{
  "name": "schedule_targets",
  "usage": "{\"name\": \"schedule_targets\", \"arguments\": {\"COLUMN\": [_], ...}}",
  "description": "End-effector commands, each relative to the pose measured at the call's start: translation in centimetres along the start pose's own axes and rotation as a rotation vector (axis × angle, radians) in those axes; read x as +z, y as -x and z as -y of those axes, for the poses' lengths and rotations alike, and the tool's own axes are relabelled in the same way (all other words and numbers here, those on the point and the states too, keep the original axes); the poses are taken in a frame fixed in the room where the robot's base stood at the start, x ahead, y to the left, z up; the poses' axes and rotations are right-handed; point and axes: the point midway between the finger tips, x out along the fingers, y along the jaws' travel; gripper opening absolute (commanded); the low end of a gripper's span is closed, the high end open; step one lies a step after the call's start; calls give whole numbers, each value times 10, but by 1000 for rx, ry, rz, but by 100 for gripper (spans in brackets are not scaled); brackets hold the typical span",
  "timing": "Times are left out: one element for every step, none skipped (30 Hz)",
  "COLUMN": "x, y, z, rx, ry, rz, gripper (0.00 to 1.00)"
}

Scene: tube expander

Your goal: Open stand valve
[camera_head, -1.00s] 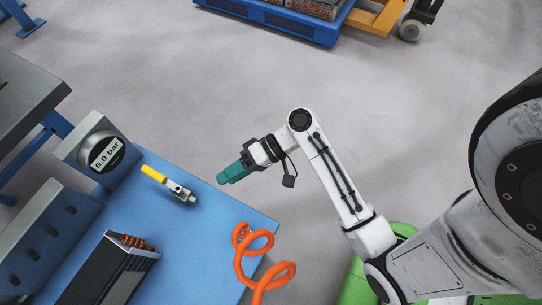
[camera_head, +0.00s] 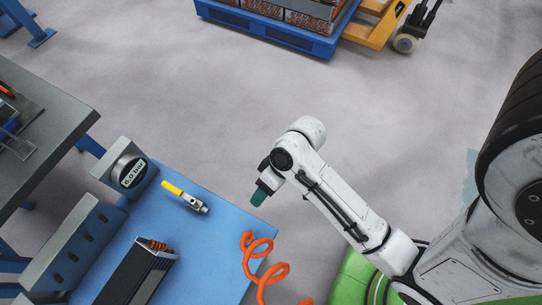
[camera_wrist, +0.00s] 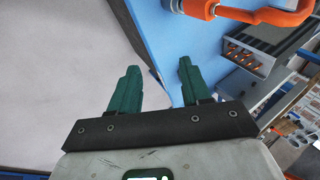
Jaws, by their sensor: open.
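The stand valve (camera_head: 196,204) is a small silver fitting with a yellow lever handle (camera_head: 172,188), on the blue stand top (camera_head: 215,240) beside the gauge. The lever lies in line with the valve body. My gripper (camera_head: 259,197) has teal fingers and hangs to the right of the valve, near the stand's right corner, apart from it. In the wrist view my gripper (camera_wrist: 159,85) is open and empty, fingers spread over floor and the stand's edge. The valve lever is not visible in the wrist view.
A round gauge reading 5.0 bar (camera_head: 131,172) stands left of the valve. A coiled orange hose (camera_head: 258,245) hangs at the stand's right edge. A dark box of copper-ended tubes (camera_head: 140,272) stands in front. A blue pallet (camera_head: 270,33) lies far back on open floor.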

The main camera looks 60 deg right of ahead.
Motion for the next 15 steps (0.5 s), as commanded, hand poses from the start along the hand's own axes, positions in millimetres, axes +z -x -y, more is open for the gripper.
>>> {"name": "schedule_targets", "arguments": {"x": [1,2,3,4,5,6,6,7,7,8,8,8,8,8,8], "y": [11,14,18,20,22,25,26,28,29,30,30,30,30,30,30], "z": [4,4,3,3,3,3,3,2,2,2,1,1,1,1,1], "rx": [24,38,56,67,79,91,98,106,113,117,120,122,124,125,125], "ry": [10,15,20,24,27,31,34,35,37,38,39,40,40,40,40], "rz": [9,13,17,20,23,27,29,31,33,34,35,35,36,36,36], "gripper": [47,47,47,47,47,47,47,47,47,47,47,47,47,47,47]}}
